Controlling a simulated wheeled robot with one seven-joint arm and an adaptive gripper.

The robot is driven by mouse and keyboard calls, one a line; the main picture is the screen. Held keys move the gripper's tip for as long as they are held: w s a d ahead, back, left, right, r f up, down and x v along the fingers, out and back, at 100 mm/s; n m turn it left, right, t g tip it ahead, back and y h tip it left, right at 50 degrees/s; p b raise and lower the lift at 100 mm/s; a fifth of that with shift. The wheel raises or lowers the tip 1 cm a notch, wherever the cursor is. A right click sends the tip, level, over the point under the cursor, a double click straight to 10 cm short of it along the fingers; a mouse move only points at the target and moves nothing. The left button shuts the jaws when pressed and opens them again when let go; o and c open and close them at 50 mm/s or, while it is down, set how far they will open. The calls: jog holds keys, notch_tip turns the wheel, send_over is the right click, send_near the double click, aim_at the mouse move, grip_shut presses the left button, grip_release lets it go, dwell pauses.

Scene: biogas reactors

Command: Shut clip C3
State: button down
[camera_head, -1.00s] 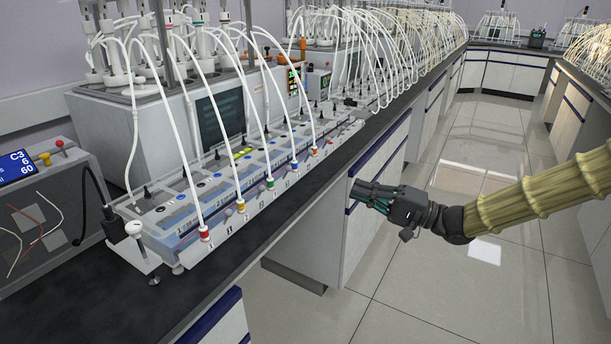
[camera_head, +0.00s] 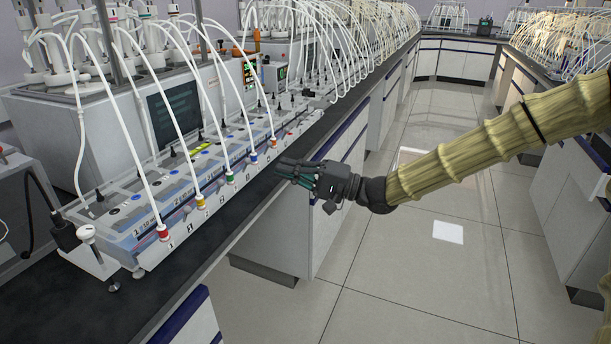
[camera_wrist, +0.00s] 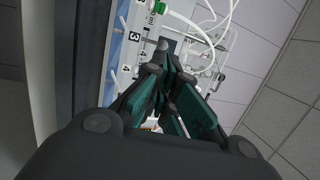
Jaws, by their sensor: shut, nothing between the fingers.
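A row of tube ends with coloured collars runs along the front of the long bench unit. The green collar (camera_head: 230,178) is third from the near end, beyond the red (camera_head: 163,232) and yellow (camera_head: 200,203) ones. In the wrist view, a green collar (camera_wrist: 160,6) sits above a label "3" (camera_wrist: 134,36), with a "4" label below. I cannot tell clip C3 itself or its state. My gripper (camera_head: 280,168) is shut and empty, right of the green collar near the bench's front edge. In the wrist view, its dark green fingers (camera_wrist: 168,68) point at the unit and cover part of it.
White tubes arch from the glassware over the unit. Blue (camera_head: 253,157) and orange (camera_head: 273,143) collars stand further along. A grey box (camera_head: 25,185) stands at the left. The tiled aisle floor (camera_head: 420,270) is open at the right.

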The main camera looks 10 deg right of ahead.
aim_at(248, 161)
jog(key=x, duration=0.5)
jog(key=shift+w+a, duration=0.1)
jog(key=shift+a, duration=0.1)
